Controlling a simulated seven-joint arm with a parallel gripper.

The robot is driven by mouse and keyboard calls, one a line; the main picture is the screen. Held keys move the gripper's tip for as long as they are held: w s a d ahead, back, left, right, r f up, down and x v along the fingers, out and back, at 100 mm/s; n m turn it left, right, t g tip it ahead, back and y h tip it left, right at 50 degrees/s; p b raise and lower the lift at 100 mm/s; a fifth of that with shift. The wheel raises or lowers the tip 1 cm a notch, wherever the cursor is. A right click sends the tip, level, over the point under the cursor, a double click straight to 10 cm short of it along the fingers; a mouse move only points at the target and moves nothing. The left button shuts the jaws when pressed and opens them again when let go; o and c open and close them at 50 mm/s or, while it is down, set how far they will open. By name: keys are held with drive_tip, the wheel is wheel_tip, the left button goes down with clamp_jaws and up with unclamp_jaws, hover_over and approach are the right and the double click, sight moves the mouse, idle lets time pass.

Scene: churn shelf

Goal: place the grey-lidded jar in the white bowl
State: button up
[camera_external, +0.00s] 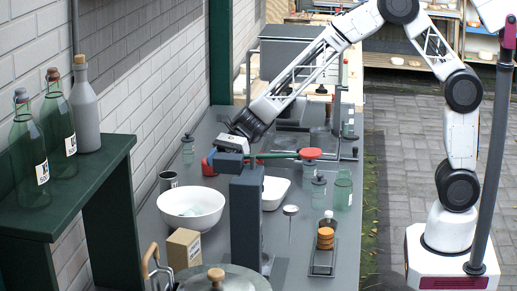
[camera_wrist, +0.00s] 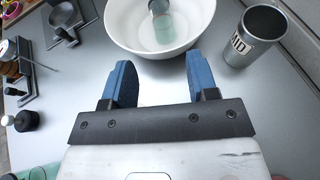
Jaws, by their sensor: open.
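The white bowl (camera_external: 190,209) stands on the grey counter, and it also shows at the top of the wrist view (camera_wrist: 160,46). Inside it, in the wrist view, is a pale green glass jar (camera_wrist: 166,32) with a grey lid at its upper end. I cannot tell whether it lies flat or leans. In the external view only a faint greenish shape shows inside the bowl. My gripper (camera_wrist: 159,68) is open and empty, its two blue fingers spread apart on the near side of the bowl. In the external view my gripper (camera_external: 230,155) is above the counter, behind the bowl.
A labelled metal cup (camera_wrist: 251,40) stands close beside the bowl. Other glass jars (camera_external: 318,190) and a white tray (camera_external: 275,190) are on the counter. A dark post (camera_external: 246,220) rises right of the bowl. A green shelf (camera_external: 75,180) with bottles stands at left.

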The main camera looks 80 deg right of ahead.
drive_tip(key=s+d+r+n+g+h, duration=0.2)
drive_tip(key=s+r+n, duration=0.35)
drive_tip(key=s, duration=0.55)
drive_tip(key=s+d+r+n+g+h, duration=0.15)
drive_tip(key=s+r+n+h, duration=0.35)
drive_tip(key=s, duration=0.7)
drive_tip(key=s+d+n+h, duration=0.3)
drive_tip(key=s+d+n, duration=0.3)
drive_tip(key=s, duration=0.6)
drive_tip(key=s+d+n+t+h, duration=0.1)
drive_tip(key=s+d+n, duration=0.4)
drive_tip(key=s, duration=0.7)
drive_tip(key=shift+s+d+r+n+h, duration=0.15)
drive_tip(key=shift+d+r+n+h, duration=0.35)
drive_tip(key=shift+h, duration=0.4)
